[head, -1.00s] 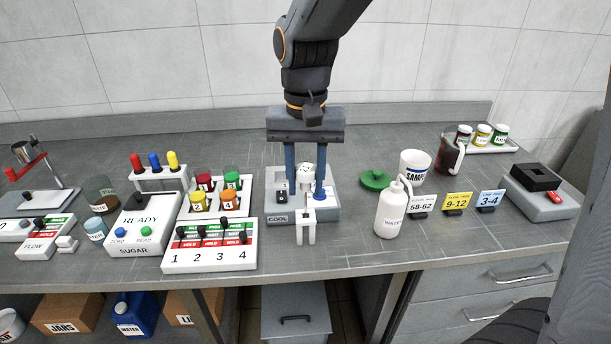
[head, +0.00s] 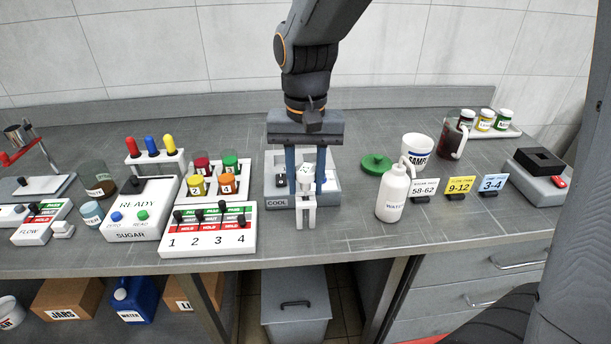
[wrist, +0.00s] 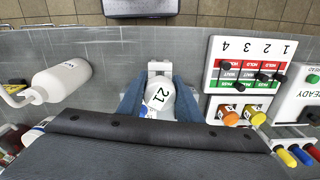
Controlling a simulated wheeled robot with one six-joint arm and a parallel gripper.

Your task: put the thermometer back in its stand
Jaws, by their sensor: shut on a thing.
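The thermometer (head: 305,175) is a small white piece with a round head; its dial reads 21 in the wrist view (wrist: 160,97). My gripper (head: 305,187) is shut on it, with one blue finger on each side. The white stand (head: 306,217) is a small forked piece at the front of the bench, below and in front of the cooler unit. In the wrist view the stand (wrist: 160,66) shows just beyond the thermometer head. The thermometer's lower end overlaps the stand in the head view; I cannot tell whether it is seated or touching.
The COOL unit (head: 277,203) stands right behind the stand. The four-switch panel (head: 208,238) is to the left. The white water bottle (head: 393,195) and green lid (head: 376,162) are to the right. Bare bench lies between the stand and bottle.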

